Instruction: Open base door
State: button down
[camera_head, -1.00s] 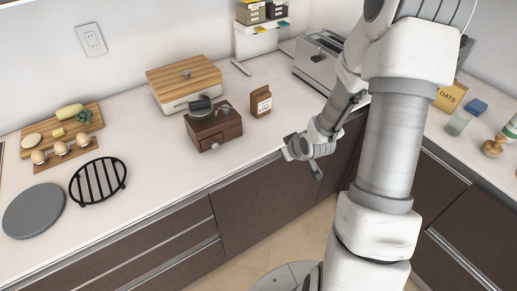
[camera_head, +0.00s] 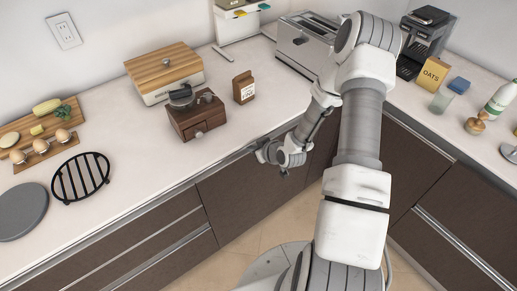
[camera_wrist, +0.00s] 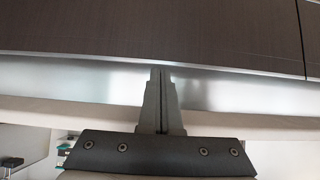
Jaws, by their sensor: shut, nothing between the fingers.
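A dark brown base door (camera_head: 240,200) sits below the white counter, and it looks shut. In the wrist view the dark door face (camera_wrist: 150,30) fills the top, with a bright metal strip (camera_wrist: 80,85) along its edge. My gripper (camera_head: 262,153) is at the counter's front edge, by the upper part of the door. In the wrist view my gripper (camera_wrist: 160,72) is shut and empty, its fingertips in front of the metal strip near the door edge. I cannot tell whether they touch it.
The white counter (camera_head: 130,190) overhangs the doors. Drawers (camera_head: 150,235) are left of the door. More cabinets (camera_head: 440,190) stand at the right. Tiled floor (camera_head: 270,232) shows below.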

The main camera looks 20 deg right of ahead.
jog(key=shift+x, duration=1.2)
jog(key=shift+s+d, duration=0.1)
jog(key=shift+s, duration=0.1)
